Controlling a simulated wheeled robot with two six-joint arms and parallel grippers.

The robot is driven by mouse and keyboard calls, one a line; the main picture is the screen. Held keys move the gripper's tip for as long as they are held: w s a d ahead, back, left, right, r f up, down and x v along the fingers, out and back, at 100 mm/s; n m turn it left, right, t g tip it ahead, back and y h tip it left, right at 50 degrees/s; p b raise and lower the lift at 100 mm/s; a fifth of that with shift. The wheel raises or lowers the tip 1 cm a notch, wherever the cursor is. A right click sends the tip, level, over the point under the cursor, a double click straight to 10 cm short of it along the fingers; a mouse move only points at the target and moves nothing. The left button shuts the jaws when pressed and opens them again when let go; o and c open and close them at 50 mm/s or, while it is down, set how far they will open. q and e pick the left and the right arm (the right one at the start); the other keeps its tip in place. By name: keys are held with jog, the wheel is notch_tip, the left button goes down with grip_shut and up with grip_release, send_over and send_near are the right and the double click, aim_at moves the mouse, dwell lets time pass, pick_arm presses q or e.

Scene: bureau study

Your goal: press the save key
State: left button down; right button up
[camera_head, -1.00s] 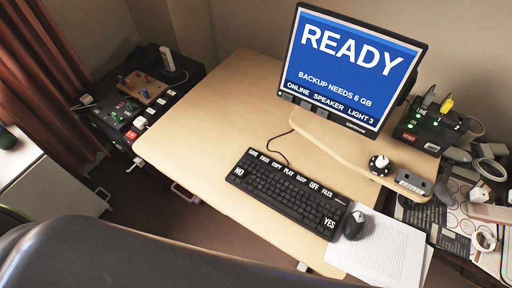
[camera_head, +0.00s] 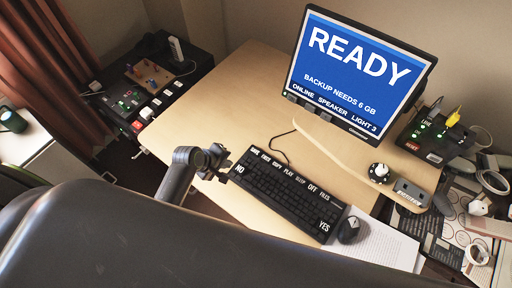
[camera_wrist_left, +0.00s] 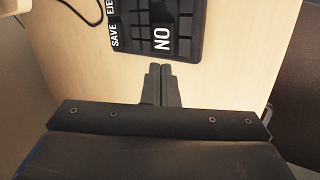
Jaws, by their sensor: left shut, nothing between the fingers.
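The black keyboard (camera_head: 285,192) lies on the desk, with white-labelled keys along its far edge. The SAVE key (camera_head: 255,151) is at the left end of that row, and it shows upper left in the left wrist view (camera_wrist_left: 115,36). The large NO key (camera_wrist_left: 162,38) is beside it, nearer my fingers. My left gripper (camera_head: 223,174) is shut and empty at the keyboard's left end. In the wrist view its fingertips (camera_wrist_left: 159,68) appear just short of the keyboard edge, below NO; I cannot tell their exact height. My right gripper is out of view.
The monitor (camera_head: 358,72) reads READY, BACKUP NEEDS 6 GB. A mouse (camera_head: 348,230) and paper (camera_head: 375,246) lie right of the keyboard. A cable (camera_head: 281,149) runs behind it. The desk (camera_head: 228,110) is bare at the left. A black control panel (camera_head: 150,95) stands further left.

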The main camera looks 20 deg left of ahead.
aim_at(252, 152)
pick_arm(q)
jog(key=w+d+r+n+t+h, duration=0.1)
jog(key=w+d+r+n+h, duration=0.2)
jog(key=w, duration=0.6)
jog(key=d+r+n, duration=0.2)
jog(key=d+r, duration=0.1)
jog(key=r, duration=0.1)
jog(key=shift+w+r+n+p, duration=0.15)
jog(key=shift+w+n+p, duration=0.1)
jog(key=shift+n+p, duration=0.15)
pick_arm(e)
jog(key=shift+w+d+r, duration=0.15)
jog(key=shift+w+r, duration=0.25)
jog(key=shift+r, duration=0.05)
